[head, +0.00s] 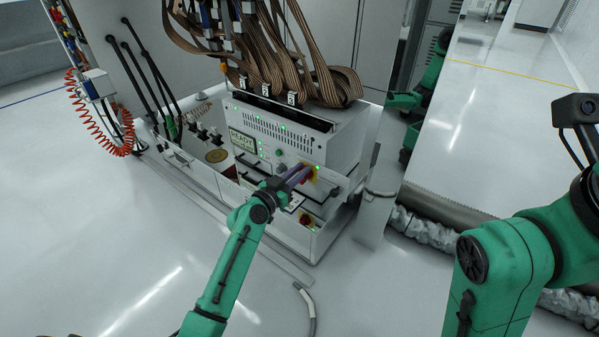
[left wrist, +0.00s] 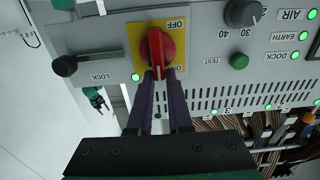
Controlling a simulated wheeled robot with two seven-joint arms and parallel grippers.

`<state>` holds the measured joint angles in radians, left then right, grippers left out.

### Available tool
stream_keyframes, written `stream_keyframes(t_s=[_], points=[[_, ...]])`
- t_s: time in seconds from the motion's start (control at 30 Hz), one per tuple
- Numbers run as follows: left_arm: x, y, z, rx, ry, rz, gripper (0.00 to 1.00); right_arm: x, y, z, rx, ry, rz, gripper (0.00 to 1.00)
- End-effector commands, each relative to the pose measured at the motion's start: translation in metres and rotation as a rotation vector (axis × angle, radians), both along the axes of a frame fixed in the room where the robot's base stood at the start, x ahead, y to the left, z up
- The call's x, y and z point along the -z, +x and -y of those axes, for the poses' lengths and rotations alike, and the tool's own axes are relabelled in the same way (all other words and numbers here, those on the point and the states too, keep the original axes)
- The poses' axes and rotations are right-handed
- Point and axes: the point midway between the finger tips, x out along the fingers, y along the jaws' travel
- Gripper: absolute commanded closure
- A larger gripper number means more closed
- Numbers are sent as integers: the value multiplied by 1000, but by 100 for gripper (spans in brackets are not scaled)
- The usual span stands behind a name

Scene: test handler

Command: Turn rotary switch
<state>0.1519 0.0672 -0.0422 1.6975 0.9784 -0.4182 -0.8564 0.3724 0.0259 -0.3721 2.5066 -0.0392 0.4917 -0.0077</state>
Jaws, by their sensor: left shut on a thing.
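The red rotary switch (left wrist: 157,45) sits on a yellow plate (left wrist: 134,32) marked OFF and ON. It fills the top middle of the left wrist view, and its handle runs nearly up and down there. My left gripper (left wrist: 157,74) is shut on the lower end of this handle, one dark finger on each side. In the head view the left gripper (head: 296,175) reaches the front panel of the white test handler (head: 335,150). The switch's yellow plate (head: 310,176) is partly hidden by the fingers there. The fingers of my right gripper are out of view.
A black LOCK lever (left wrist: 64,66), a grey dial (left wrist: 242,12) and a green TEST button (left wrist: 239,62) are near the switch. A second red knob (head: 307,220) is lower on the machine. Brown cables (head: 310,80) hang above. The floor in front is mostly clear.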

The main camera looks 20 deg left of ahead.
Motion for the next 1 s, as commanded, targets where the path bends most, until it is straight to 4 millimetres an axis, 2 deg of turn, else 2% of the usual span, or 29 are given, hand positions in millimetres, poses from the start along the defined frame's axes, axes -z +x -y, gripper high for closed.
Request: stream_keyframes(t_s=[0.03,0.47,1.0], points=[[7,-1,0,2,1,-15,100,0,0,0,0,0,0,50],[10,-1,-4,4,-158,-85,100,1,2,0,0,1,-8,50],[17,3,-12,6,-619,-272,100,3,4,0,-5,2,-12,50]])
